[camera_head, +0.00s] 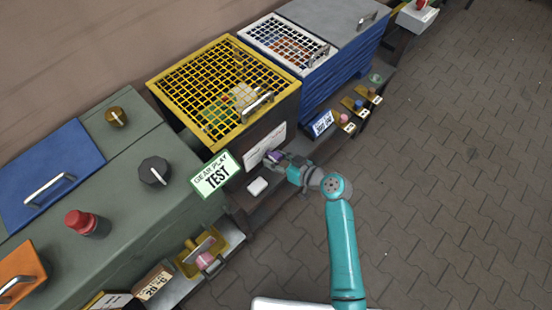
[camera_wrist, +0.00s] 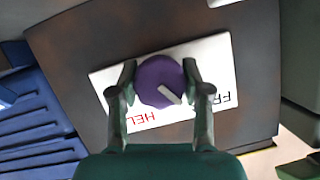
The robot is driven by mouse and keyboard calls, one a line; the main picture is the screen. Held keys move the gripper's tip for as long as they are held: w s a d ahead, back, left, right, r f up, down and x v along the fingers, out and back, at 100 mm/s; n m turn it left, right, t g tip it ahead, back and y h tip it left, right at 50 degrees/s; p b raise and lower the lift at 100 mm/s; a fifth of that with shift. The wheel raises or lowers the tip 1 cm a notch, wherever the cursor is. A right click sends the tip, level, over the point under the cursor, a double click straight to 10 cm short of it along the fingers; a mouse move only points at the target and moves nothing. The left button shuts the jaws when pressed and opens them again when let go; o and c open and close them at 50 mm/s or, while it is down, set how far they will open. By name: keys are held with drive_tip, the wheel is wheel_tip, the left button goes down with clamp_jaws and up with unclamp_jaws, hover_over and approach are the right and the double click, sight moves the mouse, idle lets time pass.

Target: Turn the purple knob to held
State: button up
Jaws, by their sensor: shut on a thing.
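The purple knob (camera_wrist: 158,80) sits on a white label plate (camera_wrist: 108,82) on the dark front of the yellow-mesh box. It also shows in the head view (camera_head: 273,156), partly covered by my gripper. My gripper (camera_wrist: 161,80) is shut on the knob, one finger on each side. The knob's pale pointer slants to the lower right in the wrist view, between the red "HEL" lettering (camera_wrist: 140,121) and the black "FR" lettering (camera_wrist: 228,99).
The yellow mesh lid (camera_head: 205,85) with a handle lies above the knob. A green-framed "GEAR PLAY TEST" sign (camera_head: 216,175) stands to the left. Blue boxes (camera_head: 335,75) stand beyond. The paved floor (camera_head: 455,170) at right is open.

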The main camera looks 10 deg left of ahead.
drive_tip(key=m+g+y, duration=0.1)
drive_tip(key=m, duration=0.1)
drive_tip(key=m+g+y, duration=0.1)
drive_tip(key=m, duration=0.2)
drive_tip(key=shift+y, duration=0.3)
drive_tip(key=m+y, duration=0.1)
drive_tip(key=m, duration=0.1)
drive_tip(key=m+y, duration=0.1)
drive_tip(key=m, duration=0.2)
drive_tip(key=shift+y, duration=0.4)
drive_tip(key=shift+m, duration=0.4)
drive_tip(key=o, duration=1.2)
drive_tip(key=shift+c, duration=0.2)
drive_tip(key=v, duration=1.2)
drive_tip(key=shift+w, duration=0.15)
